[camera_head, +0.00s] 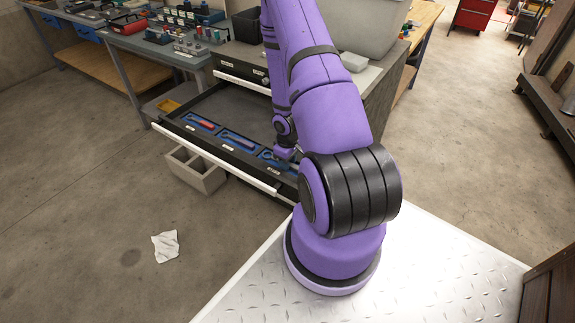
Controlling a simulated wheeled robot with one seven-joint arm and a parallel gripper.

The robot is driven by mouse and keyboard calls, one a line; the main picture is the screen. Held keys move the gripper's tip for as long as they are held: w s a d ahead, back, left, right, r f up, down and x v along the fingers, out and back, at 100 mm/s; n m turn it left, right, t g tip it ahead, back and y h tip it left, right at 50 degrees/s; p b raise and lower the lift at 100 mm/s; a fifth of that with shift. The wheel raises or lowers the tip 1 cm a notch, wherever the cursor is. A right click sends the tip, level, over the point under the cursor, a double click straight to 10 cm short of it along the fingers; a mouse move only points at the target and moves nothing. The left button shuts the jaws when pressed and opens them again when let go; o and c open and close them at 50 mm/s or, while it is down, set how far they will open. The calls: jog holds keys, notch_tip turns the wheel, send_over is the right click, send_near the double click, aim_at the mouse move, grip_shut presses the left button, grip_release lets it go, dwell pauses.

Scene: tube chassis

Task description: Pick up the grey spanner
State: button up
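An open drawer (222,170) juts out from the workbench cabinet and holds a row of blue trays. The right tray (268,155) is partly covered by my arm, and a small greyish shape shows in it that may be the grey spanner; it is too small to be sure. My gripper (287,154) is low over this right tray, at the end of my purple arm. Its fingers are tiny and dark here, so I cannot tell whether they are open or touch anything.
The left tray (201,124) holds a red-handled tool, and the middle tray (238,139) holds a dark slim tool. A grey open bin (196,168) sits below the drawer. A crumpled white paper (165,246) lies on clear floor. Workbenches stand behind.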

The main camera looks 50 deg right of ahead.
jog(key=shift+c, duration=0.5)
grip_shut()
jog(key=shift+r, duration=0.15)
